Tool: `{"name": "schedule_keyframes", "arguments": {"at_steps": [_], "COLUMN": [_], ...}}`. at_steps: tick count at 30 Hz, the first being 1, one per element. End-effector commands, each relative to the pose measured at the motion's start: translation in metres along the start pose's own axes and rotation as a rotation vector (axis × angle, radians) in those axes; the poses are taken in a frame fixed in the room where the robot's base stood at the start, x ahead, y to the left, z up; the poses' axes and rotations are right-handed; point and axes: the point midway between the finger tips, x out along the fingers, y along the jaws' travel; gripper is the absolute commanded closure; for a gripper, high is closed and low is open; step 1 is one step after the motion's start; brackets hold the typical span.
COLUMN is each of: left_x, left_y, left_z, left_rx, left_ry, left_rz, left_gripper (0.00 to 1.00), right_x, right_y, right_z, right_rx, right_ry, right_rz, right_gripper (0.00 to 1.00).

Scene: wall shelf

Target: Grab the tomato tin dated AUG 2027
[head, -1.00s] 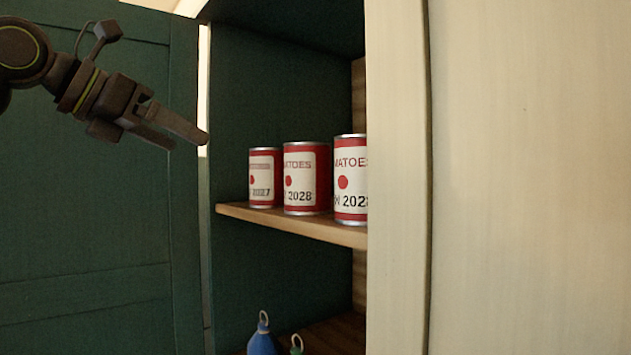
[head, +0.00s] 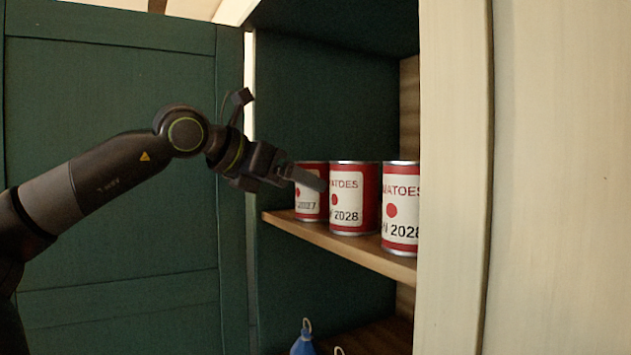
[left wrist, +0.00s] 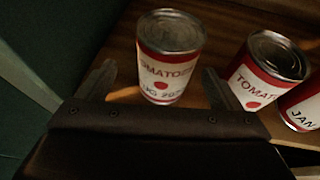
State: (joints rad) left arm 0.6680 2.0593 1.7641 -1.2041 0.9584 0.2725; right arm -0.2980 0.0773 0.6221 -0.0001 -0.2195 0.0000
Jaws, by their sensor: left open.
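Three red-and-white tomato tins stand upright in a row on the wooden shelf (head: 335,238). The leftmost tin (head: 310,208) reads 2027 in the head view, its month hidden. In the left wrist view this tin (left wrist: 168,58) shows what looks like AUG 202, the last digit unclear. My left gripper (head: 306,176) is open, with its fingers pointing at this tin. In the left wrist view the tin stands ahead, between the spread fingertips (left wrist: 158,80). The middle tin (head: 350,190) reads 2028, and the right tin (head: 399,185) ends in 202 and a partly cut digit. My right gripper is out of view.
The middle tin stands close to the right finger in the left wrist view. A green cabinet door (head: 120,200) stands open at left. A pale cabinet front (head: 455,200) bounds the opening at right. A blue object with a loop (head: 304,342) sits below the shelf.

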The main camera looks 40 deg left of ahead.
Motion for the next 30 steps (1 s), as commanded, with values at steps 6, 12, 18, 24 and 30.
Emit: {"name": "schedule_keyframes", "arguments": {"at_steps": [6,12,18,24,30], "left_x": [0.018,0.04,0.051,0.052,0.052], "left_y": [-0.005,-0.007,-0.007,-0.008,-0.007], "left_z": [0.001,0.0,-0.002,-0.004,-0.003], "left_rx": [0.001,-0.001,0.0,0.0,0.0], "left_ry": [0.005,0.005,0.002,0.0,0.0], "left_rz": [-0.001,0.002,0.0,0.0,0.0], "left_gripper": [0.13,0.13,0.13,0.13,0.29], "right_x": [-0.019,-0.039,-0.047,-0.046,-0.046], "right_y": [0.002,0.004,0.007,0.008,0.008], "right_z": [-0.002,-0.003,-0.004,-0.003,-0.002], "right_rx": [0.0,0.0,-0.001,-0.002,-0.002], "right_ry": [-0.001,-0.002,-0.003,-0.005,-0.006], "right_rz": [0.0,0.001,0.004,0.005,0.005], "right_gripper": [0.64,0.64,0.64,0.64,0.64]}}
